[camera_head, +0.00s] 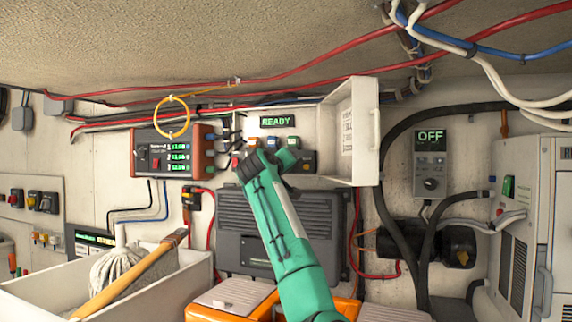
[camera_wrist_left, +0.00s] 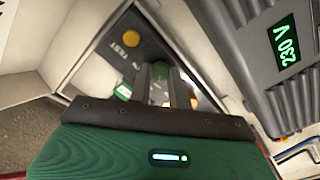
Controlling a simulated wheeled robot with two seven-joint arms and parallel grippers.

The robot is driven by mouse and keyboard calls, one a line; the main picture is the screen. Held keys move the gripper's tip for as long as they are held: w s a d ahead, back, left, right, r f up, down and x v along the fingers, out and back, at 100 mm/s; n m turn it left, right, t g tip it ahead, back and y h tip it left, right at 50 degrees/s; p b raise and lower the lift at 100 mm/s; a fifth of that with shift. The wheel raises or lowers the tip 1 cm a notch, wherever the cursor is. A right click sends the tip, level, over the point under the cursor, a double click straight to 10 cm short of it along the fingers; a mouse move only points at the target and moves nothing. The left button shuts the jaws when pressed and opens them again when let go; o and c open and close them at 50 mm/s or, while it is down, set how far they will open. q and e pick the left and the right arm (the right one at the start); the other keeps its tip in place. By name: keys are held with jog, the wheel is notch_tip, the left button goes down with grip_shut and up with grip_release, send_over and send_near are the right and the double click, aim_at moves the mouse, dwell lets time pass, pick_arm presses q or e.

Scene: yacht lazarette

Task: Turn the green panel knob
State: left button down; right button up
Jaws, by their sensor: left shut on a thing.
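My left gripper (camera_head: 274,158) reaches up from below into the open white panel box (camera_head: 365,130), and its fingers hide part of the lower row of controls. In the left wrist view its two fingers (camera_wrist_left: 161,88) are shut on the green panel knob (camera_wrist_left: 160,70), which shows only as a small green patch between them. Its turn angle cannot be told. Another green-and-white control (camera_wrist_left: 124,90) sits beside the fingers, apart from them. A yellow button marked TEST (camera_wrist_left: 131,39) is near the fingertips. My right gripper is not in view.
The box display (camera_head: 276,121) reads READY. A red-sided meter unit (camera_head: 205,152) stands left of the box. A grey unit (camera_head: 235,225) is close below the gripper. A white bin (camera_head: 175,278) with a mop stands lower left. Thick black hoses (camera_head: 386,170) run at right.

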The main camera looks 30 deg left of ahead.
pick_arm(q)
jog(key=shift+n, duration=0.6)
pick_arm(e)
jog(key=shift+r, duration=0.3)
pick_arm(q)
jog(key=c, duration=1.3)
grip_release()
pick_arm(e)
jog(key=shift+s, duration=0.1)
pick_arm(q)
jog(key=shift+s+f, duration=0.1)
jog(key=b+v, duration=0.4)
jog(key=v, duration=0.9)
jog(key=shift+s, duration=0.3)
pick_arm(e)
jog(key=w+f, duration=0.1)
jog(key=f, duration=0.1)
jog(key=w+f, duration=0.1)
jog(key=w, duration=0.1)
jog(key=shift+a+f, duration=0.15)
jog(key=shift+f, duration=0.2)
